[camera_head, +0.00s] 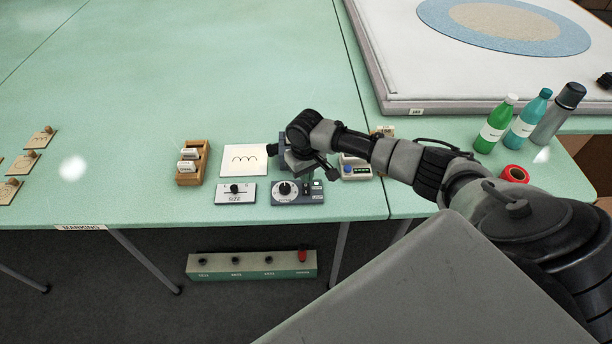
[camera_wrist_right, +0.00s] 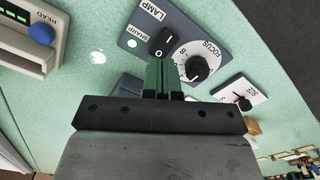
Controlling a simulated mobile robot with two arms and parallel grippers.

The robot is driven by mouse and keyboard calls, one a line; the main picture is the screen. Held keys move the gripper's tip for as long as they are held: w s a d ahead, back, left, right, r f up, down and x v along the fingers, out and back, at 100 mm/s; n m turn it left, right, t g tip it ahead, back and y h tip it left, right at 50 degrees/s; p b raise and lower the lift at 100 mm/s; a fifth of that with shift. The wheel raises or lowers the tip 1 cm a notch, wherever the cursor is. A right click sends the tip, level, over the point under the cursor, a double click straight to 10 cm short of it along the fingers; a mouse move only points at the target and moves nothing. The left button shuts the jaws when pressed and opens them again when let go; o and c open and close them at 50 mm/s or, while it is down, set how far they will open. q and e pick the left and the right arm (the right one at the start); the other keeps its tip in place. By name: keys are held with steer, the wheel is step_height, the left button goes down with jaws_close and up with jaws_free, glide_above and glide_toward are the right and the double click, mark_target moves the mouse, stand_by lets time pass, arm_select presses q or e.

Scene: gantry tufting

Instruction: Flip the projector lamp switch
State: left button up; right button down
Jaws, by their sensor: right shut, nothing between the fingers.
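The lamp switch (camera_wrist_right: 163,42) is a black rocker with white marks, under the word LAMP on a grey-blue control panel (camera_wrist_right: 193,35). The same panel (camera_head: 283,199) shows in the head view near the table's front edge. My right gripper (camera_wrist_right: 164,64) is shut and empty. In the wrist view its fingertips are just beside the lower end of the switch; I cannot tell whether they touch. A black focus knob (camera_wrist_right: 197,68) is close to the fingers. In the head view my right wrist and hand stand over the back of the panel and hide the fingertips. My left gripper is not in view.
A size slider panel (camera_head: 236,194), a sheet with a drawn curve (camera_head: 245,159) and a wooden box (camera_head: 193,162) are to the left. A device with a blue button (camera_wrist_right: 41,34) is beside the panel. Bottles (camera_head: 497,124) stand at the right.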

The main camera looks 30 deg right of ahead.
mark_target(306, 187)
steer(key=shift+s+f+b, duration=0.1)
steer(key=shift+f+b, duration=0.7)
steer(key=shift+f, duration=0.9)
stand_by(1.1)
steer(key=shift+r+p, duration=0.7)
steer(key=shift+p, duration=0.15)
step_height(306, 187, up, 6)
steer(key=p, duration=0.6)
steer(key=shift+f, duration=0.1)
